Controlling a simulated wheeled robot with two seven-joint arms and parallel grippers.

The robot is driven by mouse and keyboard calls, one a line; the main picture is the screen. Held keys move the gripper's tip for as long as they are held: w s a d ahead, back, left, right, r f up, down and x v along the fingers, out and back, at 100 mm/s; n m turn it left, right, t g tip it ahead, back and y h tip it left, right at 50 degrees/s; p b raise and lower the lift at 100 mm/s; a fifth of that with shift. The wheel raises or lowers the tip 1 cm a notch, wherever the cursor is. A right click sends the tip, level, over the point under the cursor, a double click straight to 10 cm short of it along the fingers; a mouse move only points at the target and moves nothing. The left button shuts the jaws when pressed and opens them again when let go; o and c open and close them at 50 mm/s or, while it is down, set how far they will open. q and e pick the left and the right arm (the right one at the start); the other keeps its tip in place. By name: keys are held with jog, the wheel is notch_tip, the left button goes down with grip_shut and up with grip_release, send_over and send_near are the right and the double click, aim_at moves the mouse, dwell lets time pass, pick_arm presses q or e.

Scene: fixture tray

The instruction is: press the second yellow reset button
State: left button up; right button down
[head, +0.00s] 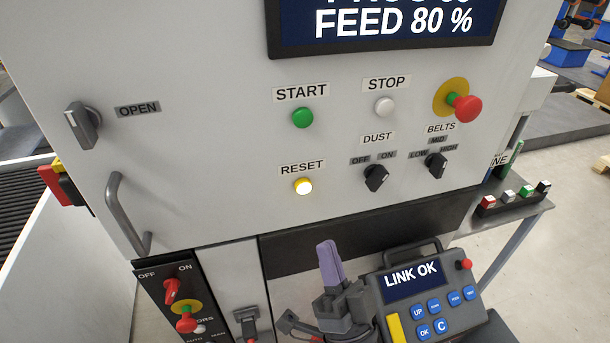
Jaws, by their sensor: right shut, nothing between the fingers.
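One button labelled RESET (303,186) shows on the grey machine panel, below the green START button (302,117). It has a yellow rim and a bright white, lit-looking centre. No second button labelled RESET shows. My right gripper (328,246) is below the panel's lower edge, left of the blue-grey pendant (436,303). Its purple fingers point up, shut together with nothing between them. The fingertips are below the RESET button and slightly to its right, apart from it in the picture. My left gripper is not in view.
Nearby are a white STOP button (384,106), a red emergency knob (467,108), black DUST (376,177) and BELTS (436,165) selectors. A grey door handle (126,215) sticks out at left. A lower black panel (183,300) carries red knobs. The pendant screen reads LINK OK.

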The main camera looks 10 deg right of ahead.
jog(key=shift+s+r, duration=0.1)
jog(key=shift+r, duration=0.15)
jog(key=b, duration=0.4)
send_over(311, 210)
jog(key=s+a, duration=0.1)
jog(key=s, duration=0.4)
jog(key=shift+a, duration=0.2)
dwell(0.5)
dwell(0.6)
